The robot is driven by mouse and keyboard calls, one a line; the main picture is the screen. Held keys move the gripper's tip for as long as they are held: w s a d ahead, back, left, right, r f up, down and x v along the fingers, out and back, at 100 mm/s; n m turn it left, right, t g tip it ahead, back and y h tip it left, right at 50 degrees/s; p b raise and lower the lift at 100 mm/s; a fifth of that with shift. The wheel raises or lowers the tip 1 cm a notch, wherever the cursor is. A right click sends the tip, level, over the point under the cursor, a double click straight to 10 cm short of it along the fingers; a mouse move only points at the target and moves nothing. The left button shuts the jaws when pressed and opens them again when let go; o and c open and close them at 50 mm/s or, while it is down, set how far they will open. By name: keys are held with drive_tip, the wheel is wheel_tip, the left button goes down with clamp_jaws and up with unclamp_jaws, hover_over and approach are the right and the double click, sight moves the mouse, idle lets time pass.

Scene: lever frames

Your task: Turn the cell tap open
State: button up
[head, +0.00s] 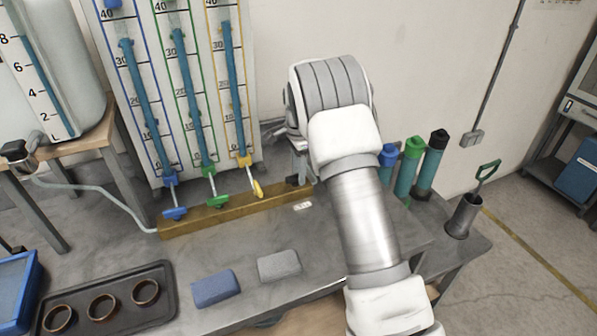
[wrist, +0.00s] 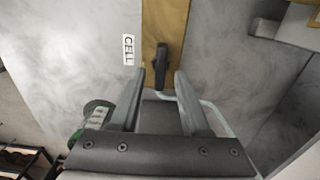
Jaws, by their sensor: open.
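The cell tap's dark lever (wrist: 161,62) lies on the wooden rail, beside a white label reading CELL (wrist: 128,50). In the wrist view it points roughly along the rail, its near end close to the gap between my fingertips. My gripper (wrist: 160,75) is open with nothing held. In the head view my gripper (head: 300,165) is mostly hidden behind my arm, above the right end of the rail. A dark part of the tap (head: 292,181) shows there, above the CELL label (head: 303,206). Contact with the lever cannot be told.
Three gauge tubes with blue (head: 174,212), green (head: 217,201) and yellow (head: 257,189) taps stand left along the wooden rail (head: 215,219). Capped cylinders (head: 408,170) stand right of my arm. Two blocks (head: 279,265) and a tray of rings (head: 160,291) lie in front.

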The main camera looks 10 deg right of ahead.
clamp_jaws()
drive_tip(key=shift+n, duration=0.4)
drive_tip(key=n, duration=0.3)
drive_tip(key=shift+w+n+p, duration=0.2)
drive_tip(key=shift+n+p, duration=0.1)
drive_tip(key=shift+p, duration=0.05)
drive_tip(key=n, duration=0.4)
drive_tip(key=shift+w+a+n, duration=0.15)
drive_tip(key=shift+a+n, duration=0.05)
drive_tip(key=shift+n, duration=0.1)
drive_tip(key=n, duration=0.4)
drive_tip(key=shift+a, duration=0.2)
drive_tip(key=shift+a+n+p, duration=0.2)
drive_tip(key=shift+n+p, duration=0.2)
drive_tip(key=shift+n, duration=2.1)
